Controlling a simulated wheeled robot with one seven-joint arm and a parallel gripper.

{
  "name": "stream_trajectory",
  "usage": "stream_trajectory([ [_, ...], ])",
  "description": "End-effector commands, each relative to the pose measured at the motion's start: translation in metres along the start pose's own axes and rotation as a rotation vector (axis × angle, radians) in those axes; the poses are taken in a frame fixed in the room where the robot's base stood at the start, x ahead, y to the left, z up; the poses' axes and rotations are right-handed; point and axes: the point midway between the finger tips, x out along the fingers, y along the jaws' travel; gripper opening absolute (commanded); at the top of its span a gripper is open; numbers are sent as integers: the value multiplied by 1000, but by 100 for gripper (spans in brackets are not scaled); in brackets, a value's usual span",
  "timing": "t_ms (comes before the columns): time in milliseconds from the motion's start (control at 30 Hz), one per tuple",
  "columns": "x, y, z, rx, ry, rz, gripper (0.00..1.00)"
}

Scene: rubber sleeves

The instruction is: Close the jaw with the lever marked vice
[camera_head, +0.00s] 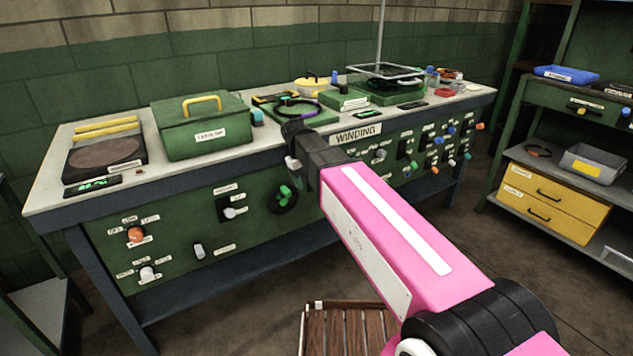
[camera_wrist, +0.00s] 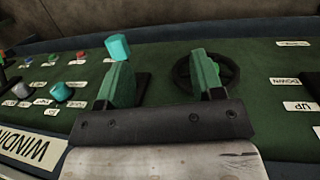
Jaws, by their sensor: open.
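I cannot read a lever label that says vice in either view. In the wrist view a teal-knobbed control (camera_wrist: 117,46) stands beside the left finger, near a dark plate (camera_wrist: 142,86) partly hidden by that finger. In the head view a lever with a grey knob (camera_head: 231,212) sits on a black plate on the bench front. My gripper (camera_wrist: 160,62) is open, its two green-padded fingers apart and nothing seen between them, facing the green panel. A black handwheel (camera_wrist: 236,78) lies behind the right finger. The jaw cannot be made out.
The workbench (camera_head: 60,190) front carries several knobs, including an orange one (camera_head: 136,234), and a WINDING sign (camera_head: 357,134). A green box (camera_head: 200,125) and a scale-like unit (camera_head: 105,155) stand on top. A wooden slatted thing (camera_head: 345,330) is on the floor below my arm.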

Motion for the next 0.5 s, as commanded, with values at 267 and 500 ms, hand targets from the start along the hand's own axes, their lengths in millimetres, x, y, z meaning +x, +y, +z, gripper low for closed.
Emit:
stream_trajectory([
  [267, -14, -18, 7, 0, -1, 0, 61],
  [500, -15, -19, 6, 1, -1, 0, 61],
])
